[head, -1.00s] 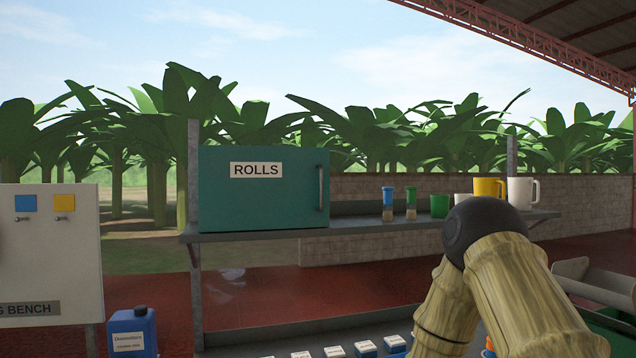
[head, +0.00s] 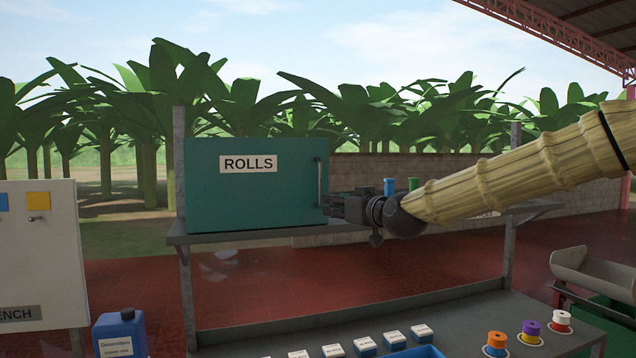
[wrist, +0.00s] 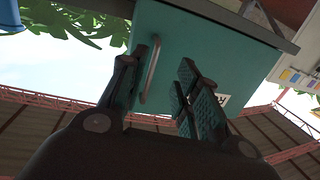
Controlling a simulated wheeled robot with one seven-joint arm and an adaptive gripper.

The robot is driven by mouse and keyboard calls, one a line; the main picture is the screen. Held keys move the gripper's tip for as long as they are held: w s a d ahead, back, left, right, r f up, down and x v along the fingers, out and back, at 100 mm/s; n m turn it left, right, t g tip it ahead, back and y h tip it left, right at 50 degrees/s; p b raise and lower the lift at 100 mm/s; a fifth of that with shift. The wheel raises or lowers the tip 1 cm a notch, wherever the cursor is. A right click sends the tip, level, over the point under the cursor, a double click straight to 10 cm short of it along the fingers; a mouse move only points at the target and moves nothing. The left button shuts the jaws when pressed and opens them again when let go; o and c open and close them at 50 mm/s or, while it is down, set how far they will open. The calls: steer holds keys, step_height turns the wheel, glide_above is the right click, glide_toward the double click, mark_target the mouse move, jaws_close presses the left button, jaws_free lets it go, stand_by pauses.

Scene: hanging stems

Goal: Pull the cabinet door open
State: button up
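The teal cabinet (head: 255,200) labelled ROLLS stands on a grey shelf, its door shut. Its upright bar handle (head: 319,182) is at the door's right edge. My gripper (head: 338,204) is at the right of the handle, near its lower end, with my arm reaching in from the right. In the wrist view, the gripper (wrist: 165,85) is open, its two fingers spread apart. The handle (wrist: 151,70) shows between the fingers, closer to the left one. No finger is seen closed on it.
Blue and green cups or brushes (head: 390,187) stand on the shelf (head: 230,238) right of the cabinet, partly behind my arm. Below, a bench (head: 450,318) holds several small boxes and coloured spools (head: 497,340). A white panel (head: 40,250) and blue jug (head: 119,333) are at the left.

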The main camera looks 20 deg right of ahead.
step_height(320, 180, up, 4)
steer(key=r, duration=0.1)
steer(key=p, duration=0.5)
glide_above(320, 201)
steer(key=shift+w+d+t, duration=0.1)
steer(key=shift+w+t, duration=0.2)
jaws_close()
